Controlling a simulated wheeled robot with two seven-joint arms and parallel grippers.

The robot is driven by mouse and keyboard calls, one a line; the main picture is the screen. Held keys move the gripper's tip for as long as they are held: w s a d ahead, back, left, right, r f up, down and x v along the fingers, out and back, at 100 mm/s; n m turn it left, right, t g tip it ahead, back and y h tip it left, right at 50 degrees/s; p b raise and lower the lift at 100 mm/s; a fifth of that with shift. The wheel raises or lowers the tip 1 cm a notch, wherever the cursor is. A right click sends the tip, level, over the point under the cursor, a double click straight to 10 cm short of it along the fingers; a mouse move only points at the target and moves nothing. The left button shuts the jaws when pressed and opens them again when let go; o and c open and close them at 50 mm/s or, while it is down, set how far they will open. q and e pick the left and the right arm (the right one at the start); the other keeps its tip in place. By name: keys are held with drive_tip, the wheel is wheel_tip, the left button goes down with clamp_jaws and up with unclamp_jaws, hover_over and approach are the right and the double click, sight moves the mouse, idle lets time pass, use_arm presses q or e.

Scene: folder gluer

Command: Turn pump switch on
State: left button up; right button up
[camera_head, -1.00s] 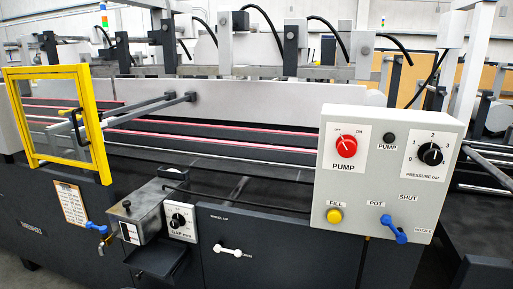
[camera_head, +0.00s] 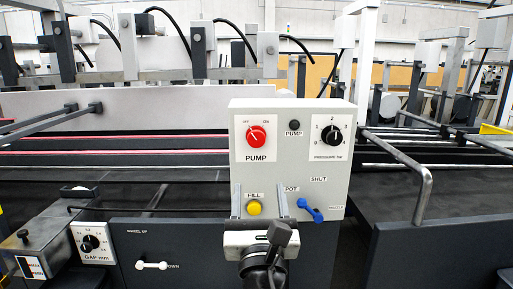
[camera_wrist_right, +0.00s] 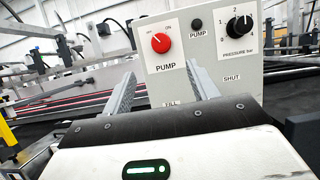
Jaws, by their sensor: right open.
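The pump switch is a red round knob (camera_head: 256,136) on a white plate marked OFF, ON and PUMP, on the grey control box (camera_head: 341,178). Its white pointer leans up and left, toward OFF. The red knob also shows in the right wrist view (camera_wrist_right: 161,43). My right gripper (camera_head: 259,196) is in front of the box, below the knob, its two fingers spread wide and pointing up either side of the yellow FILL button. In the right wrist view the open fingers (camera_wrist_right: 162,80) have nothing between them. My left gripper is out of view.
A dark pump lamp (camera_head: 294,124), a black pressure dial (camera_head: 331,135), the yellow FILL button (camera_head: 254,208) and a blue lever (camera_head: 310,210) share the box. A bent metal rail (camera_head: 424,180) stands to the right. A white handle (camera_head: 151,265) is at lower left.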

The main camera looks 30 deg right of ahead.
sight(257, 140)
drive_tip(key=p+x, duration=0.2)
drive_tip(key=x, duration=1.3)
drive_tip(key=shift+w+f+p, duration=0.1)
drive_tip(key=shift+w+p, duration=0.1)
drive_tip(key=shift+p, duration=0.2)
drive_tip(key=c, duration=1)
